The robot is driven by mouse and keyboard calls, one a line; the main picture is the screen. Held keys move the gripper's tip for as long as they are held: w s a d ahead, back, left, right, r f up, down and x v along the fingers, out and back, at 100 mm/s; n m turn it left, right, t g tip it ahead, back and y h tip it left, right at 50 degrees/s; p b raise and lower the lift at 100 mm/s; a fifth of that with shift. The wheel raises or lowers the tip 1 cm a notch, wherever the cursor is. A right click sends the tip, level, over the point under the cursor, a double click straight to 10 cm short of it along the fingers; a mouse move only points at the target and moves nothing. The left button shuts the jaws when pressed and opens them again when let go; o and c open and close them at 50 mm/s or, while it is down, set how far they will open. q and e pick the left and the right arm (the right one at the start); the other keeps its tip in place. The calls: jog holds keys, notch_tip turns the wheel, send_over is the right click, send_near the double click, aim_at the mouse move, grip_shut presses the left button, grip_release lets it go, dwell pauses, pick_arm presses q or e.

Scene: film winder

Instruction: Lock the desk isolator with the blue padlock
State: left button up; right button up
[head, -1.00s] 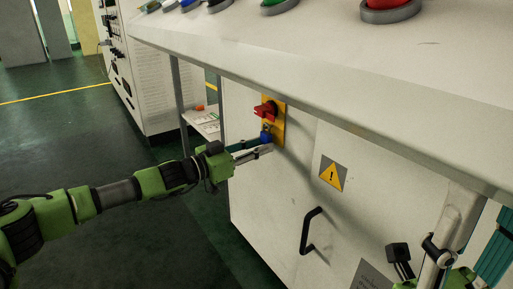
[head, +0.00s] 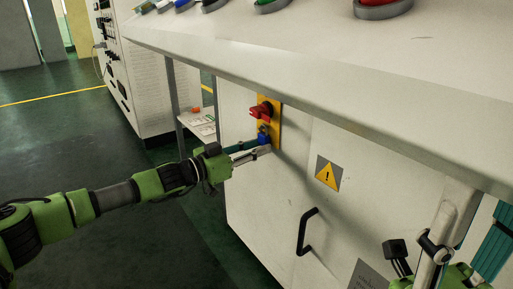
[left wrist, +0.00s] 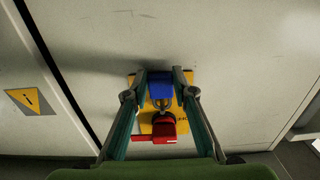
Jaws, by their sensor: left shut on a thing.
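The desk isolator has a red rotary handle (head: 261,111) on a yellow plate (head: 276,122), on the front of the white desk. In the left wrist view the red handle (left wrist: 163,130) lies across the plate (left wrist: 186,77). The blue padlock (head: 263,136) is just below the handle, against the plate. My left gripper (head: 267,148) is shut on the padlock, which shows between its fingers in the left wrist view (left wrist: 160,85). The shackle is beside the handle's base; I cannot tell whether it passes through the isolator or is closed. Parts of my right arm show at the lower right; its jaws are unclear.
A yellow warning sign (head: 328,174) and a black door handle (head: 305,231) are on the desk front, right of the isolator. The desktop overhangs above and carries several coloured buttons. A low shelf (head: 201,121) stands behind. The floor at left is clear.

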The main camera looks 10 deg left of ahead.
pick_arm(q)
jog(key=shift+f, duration=0.15)
jog(key=o, duration=1.2)
jog(key=v, duration=1.2)
